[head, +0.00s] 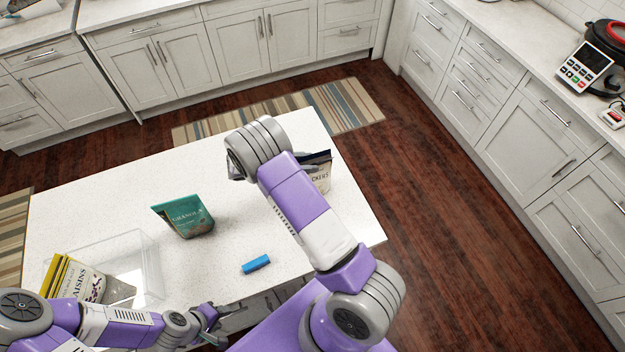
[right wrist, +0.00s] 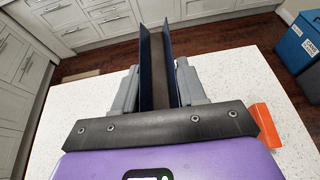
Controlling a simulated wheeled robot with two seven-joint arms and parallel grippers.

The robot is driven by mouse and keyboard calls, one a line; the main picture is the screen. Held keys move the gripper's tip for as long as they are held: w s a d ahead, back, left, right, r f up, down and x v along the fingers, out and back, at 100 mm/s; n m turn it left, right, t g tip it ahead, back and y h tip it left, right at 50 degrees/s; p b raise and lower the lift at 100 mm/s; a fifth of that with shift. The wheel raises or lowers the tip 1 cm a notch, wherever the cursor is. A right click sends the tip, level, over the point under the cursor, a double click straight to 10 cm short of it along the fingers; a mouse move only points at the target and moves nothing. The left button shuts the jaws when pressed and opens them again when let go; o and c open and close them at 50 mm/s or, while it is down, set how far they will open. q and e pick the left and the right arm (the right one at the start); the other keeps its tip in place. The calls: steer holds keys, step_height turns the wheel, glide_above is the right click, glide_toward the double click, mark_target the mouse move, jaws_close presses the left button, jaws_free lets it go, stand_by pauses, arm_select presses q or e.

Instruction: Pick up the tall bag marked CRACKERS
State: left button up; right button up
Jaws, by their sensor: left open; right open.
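The tall bag marked CRACKERS (head: 321,180) stands near the right end of the white table, partly hidden behind my right arm in the head view. Only the end of its lettering shows. In the right wrist view a dark, narrow bag (right wrist: 157,50) stands between the two grey fingers of my right gripper (right wrist: 157,88). The fingers are open, one on each side; whether either touches it I cannot tell. The head view hides most of this gripper. My left gripper (head: 211,318) is open at the table's front edge, well away from the bag.
A teal GRANOLA bag (head: 184,215) stands mid-table. A blue block (head: 256,264) lies in front. A clear bin (head: 152,262) is at the left, by a yellow-topped RAISINS bag (head: 80,280). An orange object (right wrist: 266,125) shows beside my right gripper. The table's back left is clear.

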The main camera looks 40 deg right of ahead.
steer(key=shift+c, duration=0.5)
jaws_close()
stand_by(0.8)
